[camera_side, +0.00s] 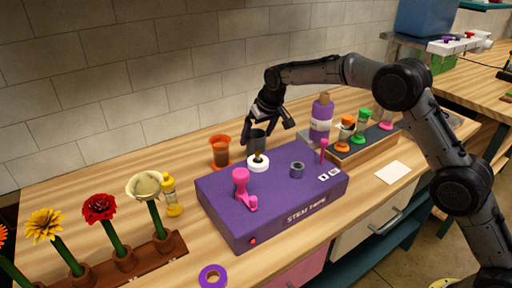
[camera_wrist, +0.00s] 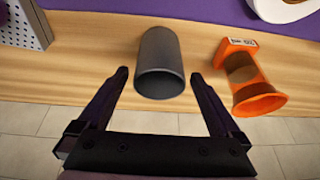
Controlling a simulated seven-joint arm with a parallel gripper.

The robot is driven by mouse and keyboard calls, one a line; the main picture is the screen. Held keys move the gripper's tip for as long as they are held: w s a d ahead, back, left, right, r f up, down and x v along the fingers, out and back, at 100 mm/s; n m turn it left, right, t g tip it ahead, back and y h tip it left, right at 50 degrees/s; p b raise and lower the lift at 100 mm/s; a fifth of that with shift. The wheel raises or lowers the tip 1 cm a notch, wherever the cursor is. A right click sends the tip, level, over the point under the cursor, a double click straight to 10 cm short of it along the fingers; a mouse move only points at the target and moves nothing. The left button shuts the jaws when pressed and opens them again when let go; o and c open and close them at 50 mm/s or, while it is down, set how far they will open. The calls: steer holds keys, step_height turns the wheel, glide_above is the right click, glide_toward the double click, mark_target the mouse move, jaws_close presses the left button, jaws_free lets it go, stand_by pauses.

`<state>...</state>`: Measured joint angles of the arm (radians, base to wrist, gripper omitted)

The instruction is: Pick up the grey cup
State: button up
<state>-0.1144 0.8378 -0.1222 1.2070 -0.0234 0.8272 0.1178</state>
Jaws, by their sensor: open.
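The grey cup (camera_wrist: 160,62) is a dark, plain cylinder with its open mouth toward my wrist camera. In the side view the grey cup (camera_side: 257,138) shows behind the purple box, just below my gripper (camera_side: 266,118). In the wrist view my gripper (camera_wrist: 160,76) is open, with one fingertip to each side of the cup's mouth. There are visible gaps between both fingers and the cup, and nothing is held. The cup's lower part is hidden in the side view.
An orange cup (camera_side: 220,151) stands close by, also in the wrist view (camera_wrist: 250,80). The purple box (camera_side: 225,200) carries a white ring (camera_side: 258,162) and a pink fitting (camera_side: 241,185). A purple bottle (camera_side: 321,118) stands to the right. Flowers stand in a wooden rack (camera_side: 105,270) at left.

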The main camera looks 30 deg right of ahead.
steer(key=shift+w+f, duration=0.2)
steer(key=shift+f, duration=0.15)
steer(key=shift+c, duration=0.2)
steer(key=c, duration=1.4)
steer(key=shift+o, duration=0.2)
steer(key=shift+r, duration=0.1)
